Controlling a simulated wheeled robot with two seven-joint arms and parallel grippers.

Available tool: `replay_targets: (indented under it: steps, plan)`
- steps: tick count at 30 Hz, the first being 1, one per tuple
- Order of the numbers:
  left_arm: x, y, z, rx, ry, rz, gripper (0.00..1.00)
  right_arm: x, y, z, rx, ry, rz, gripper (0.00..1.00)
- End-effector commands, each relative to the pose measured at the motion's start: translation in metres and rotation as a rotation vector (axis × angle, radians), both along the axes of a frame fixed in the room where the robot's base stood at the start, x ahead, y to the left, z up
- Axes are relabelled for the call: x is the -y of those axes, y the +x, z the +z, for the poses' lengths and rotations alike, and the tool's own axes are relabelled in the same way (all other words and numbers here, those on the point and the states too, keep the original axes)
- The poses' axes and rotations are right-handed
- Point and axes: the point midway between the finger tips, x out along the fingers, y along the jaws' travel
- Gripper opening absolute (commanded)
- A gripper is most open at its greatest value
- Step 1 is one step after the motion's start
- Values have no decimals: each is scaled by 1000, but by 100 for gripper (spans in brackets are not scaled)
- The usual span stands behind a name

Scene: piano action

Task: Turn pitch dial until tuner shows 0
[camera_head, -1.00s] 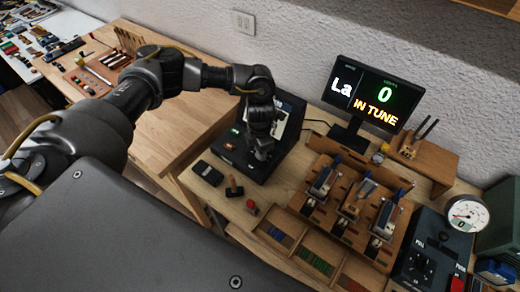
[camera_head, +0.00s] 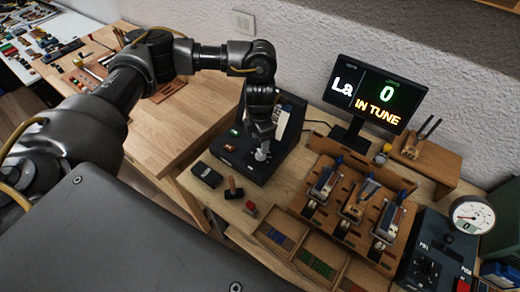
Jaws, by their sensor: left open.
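The tuner screen (camera_head: 376,96) stands at the back of the bench and reads "La", a green "0" and "IN TUNE". The black console (camera_head: 279,128) stands to its left, with a sloped front and small coloured buttons. My left gripper (camera_head: 262,150) points down at the lower right of the console's front, over a small pale knob that looks like the pitch dial. The gripper is open; its fingers and the arm partly hide the dial, and I cannot tell whether they touch it. My right gripper is not in view.
A wooden rack (camera_head: 353,205) with several piano action parts stands right of the console. A pressure gauge (camera_head: 472,214) is at far right.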

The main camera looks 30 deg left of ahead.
Motion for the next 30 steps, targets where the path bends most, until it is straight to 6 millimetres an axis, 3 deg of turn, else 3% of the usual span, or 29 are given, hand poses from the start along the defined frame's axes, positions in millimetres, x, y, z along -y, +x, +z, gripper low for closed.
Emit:
replay_targets:
  steps: [3, 10, 30]
  plan:
    - [-1, 1, 22, 5, 3, -1, 55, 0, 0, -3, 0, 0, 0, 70]
    - [0, 0, 44, 1, 2, 0, 55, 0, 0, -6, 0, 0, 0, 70]
    - [0, 0, 46, 0, 1, 1, 55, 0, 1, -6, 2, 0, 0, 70]
